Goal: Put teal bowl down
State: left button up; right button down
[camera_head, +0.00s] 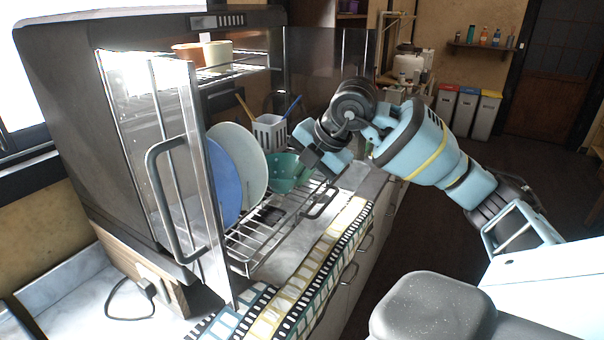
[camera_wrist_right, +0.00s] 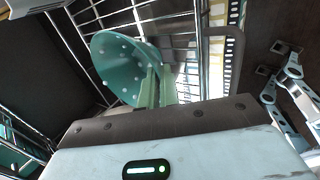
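The teal bowl (camera_head: 284,172) has pale dots and is tilted on its side, with its opening turned to the left in the wrist view (camera_wrist_right: 122,68). It is at the wire dish rack (camera_head: 262,238), beside the pale plate. My right gripper (camera_head: 312,168) reaches it from the right. In the wrist view the green fingers (camera_wrist_right: 156,88) are close together at the bowl's right edge, with the rim between them. Whether the bowl touches the rack wires is unclear. My left gripper is not in view.
A pale plate (camera_head: 239,158) and a blue plate (camera_head: 223,182) stand in the rack. A white utensil holder (camera_head: 269,132) is behind the bowl. An open glass door with a handle (camera_head: 165,200) stands at the left. A film-strip patterned mat (camera_head: 300,280) lies in front.

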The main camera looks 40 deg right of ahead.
jog(key=c, duration=2.1)
grip_release()
jog(key=shift+f, duration=0.15)
jog(key=o, duration=0.5)
jog(key=v, duration=1.2)
jog(key=shift+p, duration=0.35)
